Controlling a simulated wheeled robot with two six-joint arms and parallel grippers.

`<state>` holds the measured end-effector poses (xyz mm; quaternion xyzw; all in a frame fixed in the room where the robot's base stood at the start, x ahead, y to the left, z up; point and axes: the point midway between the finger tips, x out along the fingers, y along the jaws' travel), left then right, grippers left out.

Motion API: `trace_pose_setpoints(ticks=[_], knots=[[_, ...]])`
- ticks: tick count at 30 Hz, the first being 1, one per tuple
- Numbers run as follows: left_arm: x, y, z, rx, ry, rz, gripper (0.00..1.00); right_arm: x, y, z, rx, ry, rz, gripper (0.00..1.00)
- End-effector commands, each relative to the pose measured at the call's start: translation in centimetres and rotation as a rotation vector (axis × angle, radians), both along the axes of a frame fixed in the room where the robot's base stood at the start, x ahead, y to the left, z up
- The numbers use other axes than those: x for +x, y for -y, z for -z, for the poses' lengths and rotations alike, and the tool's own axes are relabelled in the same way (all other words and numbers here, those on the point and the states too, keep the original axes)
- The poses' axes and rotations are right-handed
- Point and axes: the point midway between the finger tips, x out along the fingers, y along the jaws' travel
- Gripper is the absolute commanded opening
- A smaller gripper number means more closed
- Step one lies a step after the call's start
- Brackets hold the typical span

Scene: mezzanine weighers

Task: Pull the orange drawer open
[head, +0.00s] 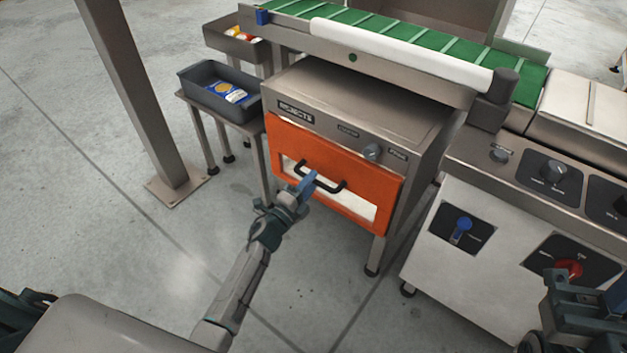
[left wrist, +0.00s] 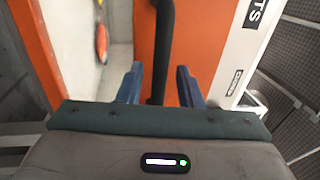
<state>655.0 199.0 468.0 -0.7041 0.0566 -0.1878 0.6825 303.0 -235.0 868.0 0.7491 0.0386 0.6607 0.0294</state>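The orange drawer (head: 290,138) is shut flush in the front of a grey metal cabinet. It has a clear window strip and a black bar handle (head: 340,187). My left gripper (head: 308,183) is at the handle. In the left wrist view its two blue fingers (left wrist: 159,84) are apart, one on each side of the handle bar (left wrist: 164,45), with gaps showing beside it. The orange drawer front (left wrist: 205,40) shows behind. My right gripper (head: 590,305) is at the lower right corner, partly cut off, and its fingers are unclear.
A conveyor with a green belt (head: 440,42) runs above the cabinet (head: 345,97). A dark bin (head: 205,92) stands on a side table at left, near a steel post (head: 130,90). A control console (head: 480,260) stands at right. The floor before the drawer is clear.

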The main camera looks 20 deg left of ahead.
Motion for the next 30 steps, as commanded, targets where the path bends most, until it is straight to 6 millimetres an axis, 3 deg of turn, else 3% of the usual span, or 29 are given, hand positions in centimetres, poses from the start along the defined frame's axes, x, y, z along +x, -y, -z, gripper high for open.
trace_pose_setpoints(ticks=[4,13,14,19,30], knots=[[1.14,0.39,-0.2,0.001,0.0,0.0,0.33,0.01,0.01,0.06,0.0,0.002,0.0,0.0],[1.36,0.48,-0.21,0.001,-0.002,-0.001,0.33,0.01,0.01,0.06,0.0,0.001,0.0,0.0],[1.35,0.48,-0.21,0.001,-0.002,-0.001,0.31,0.01,0.0,0.05,0.0,0.001,0.0,0.0],[1.34,0.48,-0.21,0.001,-0.002,-0.001,0.0,0.01,0.0,0.05,0.001,0.001,0.0,0.0],[1.08,0.38,-0.2,0.001,-0.003,-0.001,0.0,-0.01,0.01,-0.15,0.001,0.006,0.0,0.0]])
